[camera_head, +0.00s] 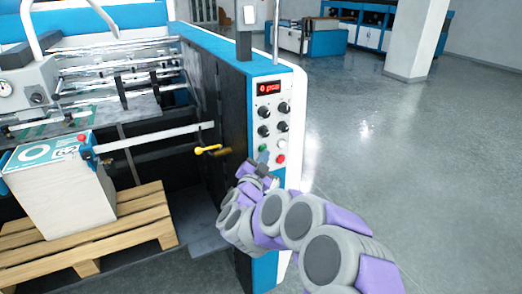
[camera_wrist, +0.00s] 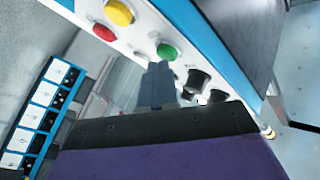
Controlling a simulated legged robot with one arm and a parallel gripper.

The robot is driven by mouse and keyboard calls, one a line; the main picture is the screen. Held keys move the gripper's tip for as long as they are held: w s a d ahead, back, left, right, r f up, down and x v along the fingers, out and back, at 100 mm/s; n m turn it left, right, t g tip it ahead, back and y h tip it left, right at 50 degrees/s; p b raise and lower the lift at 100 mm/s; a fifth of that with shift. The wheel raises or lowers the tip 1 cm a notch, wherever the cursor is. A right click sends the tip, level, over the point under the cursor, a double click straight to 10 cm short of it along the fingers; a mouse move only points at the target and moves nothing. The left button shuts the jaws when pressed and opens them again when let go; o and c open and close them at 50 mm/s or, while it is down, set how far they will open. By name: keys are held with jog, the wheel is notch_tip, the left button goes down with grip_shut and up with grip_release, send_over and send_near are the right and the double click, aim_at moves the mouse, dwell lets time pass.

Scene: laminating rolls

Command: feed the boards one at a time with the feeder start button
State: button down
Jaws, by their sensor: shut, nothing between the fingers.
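The feeder's control panel (camera_head: 272,180) is on the machine's front post, with a red display (camera_head: 269,88) reading "0 pcs" and several black knobs. In the wrist view, the green button (camera_wrist: 167,51) lies just beyond my fingertips. My gripper (camera_head: 262,158) is shut and empty, close to the green button; contact cannot be told. A stack of boards (camera_head: 60,205) with a teal-printed top stands on a wooden pallet (camera_head: 140,222).
A yellow-handled lever (camera_head: 208,149) sticks out left of the panel. A metal bar (camera_head: 155,137) crosses above the pallet. In the wrist view, a yellow button (camera_wrist: 118,12) and black knobs (camera_wrist: 198,84) flank the green button. The floor (camera_head: 420,170) to the right is clear.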

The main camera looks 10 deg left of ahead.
jog(key=shift+w+a+p, duration=0.3)
dwell(0.7)
jog(key=shift+d+r, duration=0.1)
jog(key=shift+d, duration=0.15)
jog(key=shift+s+d, duration=0.4)
jog(key=shift+d, duration=0.4)
